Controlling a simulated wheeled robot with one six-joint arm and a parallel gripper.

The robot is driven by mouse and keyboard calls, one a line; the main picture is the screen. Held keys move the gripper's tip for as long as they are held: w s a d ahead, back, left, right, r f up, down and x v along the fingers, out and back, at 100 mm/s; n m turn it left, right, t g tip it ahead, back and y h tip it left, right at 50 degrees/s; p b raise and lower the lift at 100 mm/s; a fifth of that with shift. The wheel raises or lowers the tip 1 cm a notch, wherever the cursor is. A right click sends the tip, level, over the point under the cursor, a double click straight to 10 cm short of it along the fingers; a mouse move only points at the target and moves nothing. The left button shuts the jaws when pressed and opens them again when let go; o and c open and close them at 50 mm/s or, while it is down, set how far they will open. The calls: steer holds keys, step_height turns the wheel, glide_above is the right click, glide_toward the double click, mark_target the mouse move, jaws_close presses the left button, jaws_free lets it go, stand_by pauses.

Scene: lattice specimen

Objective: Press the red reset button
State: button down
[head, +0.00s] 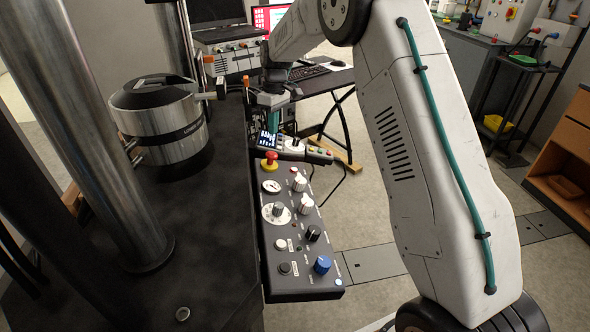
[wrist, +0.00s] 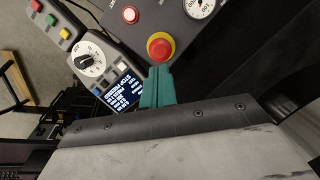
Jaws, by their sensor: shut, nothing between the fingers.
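A dark control panel (head: 290,228) carries knobs, gauges and buttons. Near its far end stands a red mushroom button on a yellow collar (head: 270,157); it also shows in the wrist view (wrist: 161,47). I cannot read which one is marked reset. My gripper (head: 272,122) is shut and empty beyond the panel's far end. In the wrist view its teal fingertips (wrist: 159,72) appear just below the mushroom button; whether they touch cannot be told.
A handheld control box (head: 305,152) with a dial, screen and colored buttons lies by the panel's far end. A silver cylinder (head: 165,120) and a thick metal column (head: 90,130) stand left. A desk (head: 325,80) with a keyboard stands behind. Floor right of the panel is open.

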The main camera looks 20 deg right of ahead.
glide_above(294, 170)
steer(key=w, duration=0.2)
steer(key=s+d+f+m+t+h, duration=0.4)
steer(key=d+m+t, duration=0.3)
steer(key=d+m, duration=0.4)
steer(key=a+m+t+y, duration=0.4)
steer(key=a+m, duration=0.3)
steer(key=m, duration=0.1)
steer(key=shift+w+a+m, duration=0.25)
steer(key=shift+w+m, duration=0.05)
steer(key=shift+w, duration=0.05)
steer(key=shift+w+a+f, duration=0.1)
steer(key=shift+a+f, duration=0.25)
steer(key=shift+f, duration=1.05)
steer(key=shift+w+a+f, duration=0.1)
steer(key=shift+a+f, duration=0.3)
steer(key=shift+f, duration=1)
steer(key=shift+w+a+f, duration=0.1)
steer(key=shift+a+f, duration=0.25)
steer(key=shift+f, duration=1.05)
